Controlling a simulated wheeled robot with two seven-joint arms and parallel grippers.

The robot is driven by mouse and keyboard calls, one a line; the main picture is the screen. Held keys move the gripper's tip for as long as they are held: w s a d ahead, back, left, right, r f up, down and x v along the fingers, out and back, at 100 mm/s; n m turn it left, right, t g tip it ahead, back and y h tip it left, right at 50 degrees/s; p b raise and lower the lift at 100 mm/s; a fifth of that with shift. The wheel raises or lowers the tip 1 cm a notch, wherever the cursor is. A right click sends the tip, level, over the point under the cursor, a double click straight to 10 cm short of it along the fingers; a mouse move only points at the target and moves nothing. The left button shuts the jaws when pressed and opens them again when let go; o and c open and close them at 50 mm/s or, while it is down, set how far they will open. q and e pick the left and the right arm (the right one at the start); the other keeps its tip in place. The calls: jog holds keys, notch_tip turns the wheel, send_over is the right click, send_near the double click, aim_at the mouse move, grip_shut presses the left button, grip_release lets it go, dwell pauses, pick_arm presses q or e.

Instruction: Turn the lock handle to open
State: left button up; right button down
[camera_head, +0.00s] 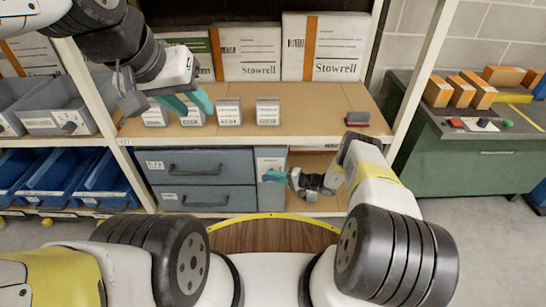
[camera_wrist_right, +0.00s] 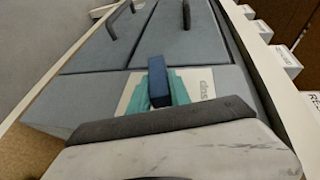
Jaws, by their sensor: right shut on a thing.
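The lock handle (camera_wrist_right: 158,84) is a dark blue bar in front of a pale labelled plate (camera_wrist_right: 198,84) on the grey cabinet. My right gripper (camera_wrist_right: 160,88) has its teal fingers on both sides of the bar and is shut on it. In the head view my right gripper (camera_head: 275,177) is at the narrow grey panel (camera_head: 270,158) right of the drawers; the handle is hidden there by the fingers. My left gripper (camera_head: 188,103) is open and empty, above the shelf in front of small labelled boxes.
Two grey drawers (camera_head: 205,167) with dark handles sit left of the panel. The shelf (camera_head: 325,112) above holds small white boxes (camera_head: 229,111) and a red-topped item (camera_head: 357,119). Blue bins (camera_head: 55,178) stand left, a green bench (camera_head: 455,150) right.

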jog(key=shift+f+m+t+y, duration=0.2)
jog(key=shift+m+t+y, duration=0.2)
jog(key=shift+y, duration=0.8)
jog(key=c, duration=1.2)
grip_release()
jog(key=v, duration=0.7)
jog(key=shift+s+d, duration=0.25)
jog(key=shift+d, duration=0.05)
